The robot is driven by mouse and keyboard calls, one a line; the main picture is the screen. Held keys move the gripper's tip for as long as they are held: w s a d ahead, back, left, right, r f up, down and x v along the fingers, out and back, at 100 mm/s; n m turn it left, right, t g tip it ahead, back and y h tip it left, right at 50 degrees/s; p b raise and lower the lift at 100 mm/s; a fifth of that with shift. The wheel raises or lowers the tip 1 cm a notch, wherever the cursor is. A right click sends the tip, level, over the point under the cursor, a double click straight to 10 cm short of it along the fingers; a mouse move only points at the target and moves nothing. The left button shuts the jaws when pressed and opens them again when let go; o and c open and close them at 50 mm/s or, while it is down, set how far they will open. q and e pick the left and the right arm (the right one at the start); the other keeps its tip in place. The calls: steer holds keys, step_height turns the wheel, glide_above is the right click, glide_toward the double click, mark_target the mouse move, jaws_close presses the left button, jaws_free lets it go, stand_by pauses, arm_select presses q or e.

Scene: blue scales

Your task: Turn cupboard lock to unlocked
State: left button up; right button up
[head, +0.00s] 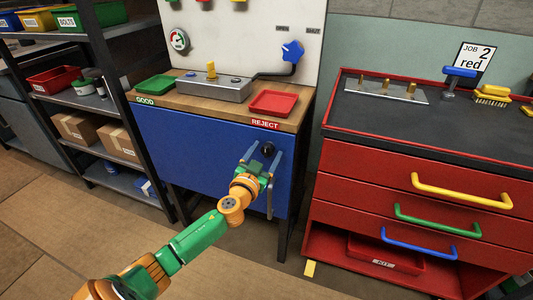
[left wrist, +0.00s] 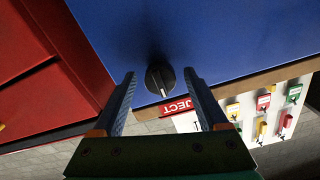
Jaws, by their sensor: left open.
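The blue cupboard (head: 190,155) stands under the wooden worktop, and its blue front fills much of the left wrist view (left wrist: 220,35). A dark round lock knob (head: 267,149) sits on its front near the upper right. In the left wrist view the lock (left wrist: 158,80) shows a lighter bar across its face. My left gripper (head: 262,163) is open in front of the lock. In the left wrist view its fingers (left wrist: 160,88) lie on either side of the lock, with gaps to both sides; touching cannot be seen. My right gripper is not in view.
A red drawer cabinet (head: 335,160) stands close on the right. A red tray (head: 273,103) and a green tray (head: 156,85) sit on the worktop (head: 225,107) above. A shelf rack (head: 120,190) stands on the left.

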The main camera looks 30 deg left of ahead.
arm_select(q)
steer(key=shift+c, duration=0.9)
jaws_close()
steer(key=shift+m, duration=0.3)
steer(key=m, duration=0.3)
steer(key=shift+m, duration=0.4)
steer(key=m, duration=0.4)
steer(key=shift+p, duration=0.3)
steer(key=m, duration=0.5)
steer(key=shift+m+p, duration=0.5)
steer(key=shift+m, duration=1.8)
